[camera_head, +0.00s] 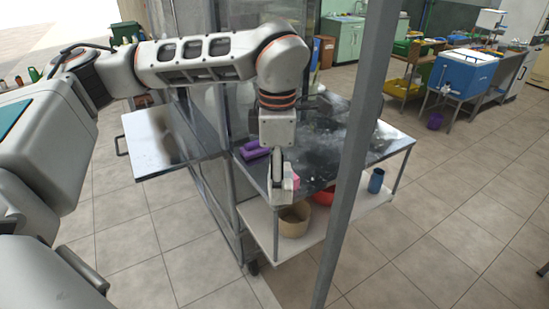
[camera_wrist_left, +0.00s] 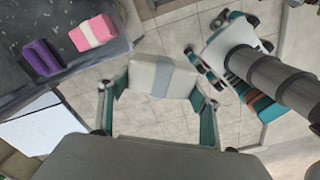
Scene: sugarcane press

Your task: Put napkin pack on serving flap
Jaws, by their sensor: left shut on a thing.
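The napkin pack is a white block with a grey-blue band. In the left wrist view the pack (camera_wrist_left: 160,78) sits between the two fingers of my left gripper (camera_wrist_left: 160,92), which is shut on it. In the head view my left gripper (camera_head: 280,178) hangs pointing down at the table's near edge, and the pack (camera_head: 282,198) shows as a pale block at its tip. The serving flap (camera_head: 165,140) is a shiny metal sheet left of the gripper, sticking out beside the frame; nothing lies on it. My right gripper is out of view.
On the dark metal table (camera_head: 345,150) lie a purple pack (camera_head: 252,151) and a pink pack (camera_head: 295,182). A lower shelf (camera_head: 340,218) holds a tan pot (camera_head: 294,220), a red bowl (camera_head: 323,196) and a blue cup (camera_head: 376,181). A grey post (camera_head: 361,140) stands right of my arm.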

